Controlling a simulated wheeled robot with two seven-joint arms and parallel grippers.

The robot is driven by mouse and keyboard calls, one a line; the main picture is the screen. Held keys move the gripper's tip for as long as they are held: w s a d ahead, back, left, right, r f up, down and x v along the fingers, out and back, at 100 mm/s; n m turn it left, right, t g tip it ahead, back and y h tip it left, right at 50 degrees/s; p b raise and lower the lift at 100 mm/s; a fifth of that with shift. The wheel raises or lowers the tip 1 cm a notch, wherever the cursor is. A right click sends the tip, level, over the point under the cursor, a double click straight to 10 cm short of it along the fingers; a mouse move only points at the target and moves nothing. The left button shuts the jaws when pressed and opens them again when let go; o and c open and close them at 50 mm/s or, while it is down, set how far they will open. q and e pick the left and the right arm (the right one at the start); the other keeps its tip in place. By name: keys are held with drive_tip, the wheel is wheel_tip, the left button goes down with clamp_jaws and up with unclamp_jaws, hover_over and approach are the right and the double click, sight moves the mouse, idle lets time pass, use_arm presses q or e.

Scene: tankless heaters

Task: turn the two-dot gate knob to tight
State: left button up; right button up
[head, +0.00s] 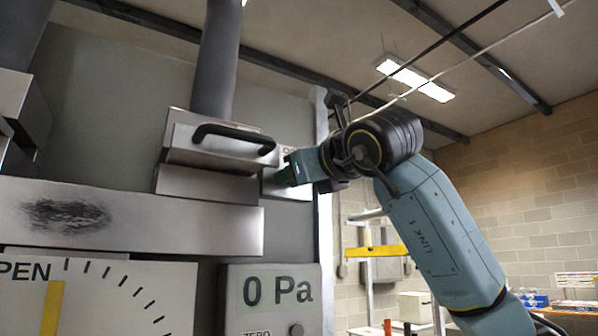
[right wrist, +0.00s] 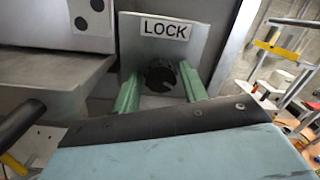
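A dark round knob (right wrist: 160,76) sits on a pale plate under a LOCK label (right wrist: 166,28) in the right wrist view. My right gripper (right wrist: 160,85) has its two green fingers on either side of this knob, with a visible gap at each side. A white tag with two black dots (right wrist: 88,14) is on the metal to the left. In the head view my right gripper (head: 292,172) is at the plate beside the metal gate box (head: 210,150) with a black handle, and hides the knob. My left gripper is not in view.
A pressure display (head: 275,295) reading 0 Pa and a dial (head: 100,295) marked OPEN are below. A scuffed metal bar (head: 180,220) crosses the front. A yellow rail (head: 375,251) stands at the right, with open room around it.

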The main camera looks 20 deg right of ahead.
drive_tip(key=shift+o, duration=0.7)
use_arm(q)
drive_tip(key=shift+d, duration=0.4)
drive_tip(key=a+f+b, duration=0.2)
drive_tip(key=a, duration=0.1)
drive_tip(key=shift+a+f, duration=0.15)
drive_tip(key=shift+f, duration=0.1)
use_arm(e)
drive_tip(key=s+d, duration=0.2)
drive_tip(key=s, duration=1.1)
drive_tip(key=shift+d+f, duration=0.15)
drive_tip(key=shift+f, duration=0.3)
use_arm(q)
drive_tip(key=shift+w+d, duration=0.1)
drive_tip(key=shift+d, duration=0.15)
